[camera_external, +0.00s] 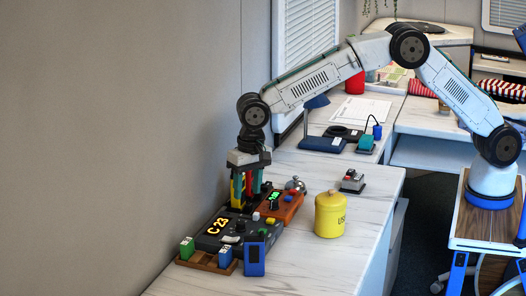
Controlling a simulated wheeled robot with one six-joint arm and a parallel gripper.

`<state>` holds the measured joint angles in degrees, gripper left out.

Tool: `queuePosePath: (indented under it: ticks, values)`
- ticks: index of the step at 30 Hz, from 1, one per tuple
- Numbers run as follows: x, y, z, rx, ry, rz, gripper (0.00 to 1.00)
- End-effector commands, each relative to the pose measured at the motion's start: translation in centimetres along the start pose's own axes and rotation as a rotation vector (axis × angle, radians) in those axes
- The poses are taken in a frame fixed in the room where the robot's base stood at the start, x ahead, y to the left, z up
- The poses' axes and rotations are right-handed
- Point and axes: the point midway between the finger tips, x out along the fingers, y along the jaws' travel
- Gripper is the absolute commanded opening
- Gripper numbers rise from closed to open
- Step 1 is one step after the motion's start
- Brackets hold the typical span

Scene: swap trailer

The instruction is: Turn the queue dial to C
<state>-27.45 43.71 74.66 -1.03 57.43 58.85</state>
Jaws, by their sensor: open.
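Whether the fingers touch anything there is unclear.
A wooden tray (208,263) with green and blue blocks lies in front. A blue device (255,258), an orange box with a green display (283,206), a bell (295,185) and a yellow canister (330,214) stand nearby. The front right counter is clear.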

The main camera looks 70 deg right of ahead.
Motion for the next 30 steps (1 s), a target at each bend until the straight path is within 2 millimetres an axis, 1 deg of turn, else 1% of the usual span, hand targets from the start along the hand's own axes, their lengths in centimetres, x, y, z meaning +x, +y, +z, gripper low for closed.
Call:
queuePosePath:
  ticks: [1, 6, 9, 12, 15, 17, 20, 27, 30]
  values:
    - [0.0, 0.7, 0.5, -0.102, 0.026, -0.026, 0.47]
    - [1.1, 2.0, 1.2, -0.498, 0.143, -0.111, 0.47]
    - [1.9, 2.3, 1.4, -0.704, 0.211, -0.138, 0.47]
    - [2.5, 2.0, 1.3, -0.84, 0.26, -0.151, 0.47]
    - [2.4, 1.5, 1.0, -0.908, 0.289, -0.158, 0.47]
    - [2.7, 1.4, 0.9, -0.923, 0.292, -0.157, 0.47]
    - [3.9, 1.1, 0.7, -0.926, 0.291, -0.155, 0.47]
    - [7.5, 0.1, 0.0, -0.923, 0.291, -0.156, 0.47]
    - [8.7, -0.2, -0.2, -0.923, 0.29, -0.155, 0.47]
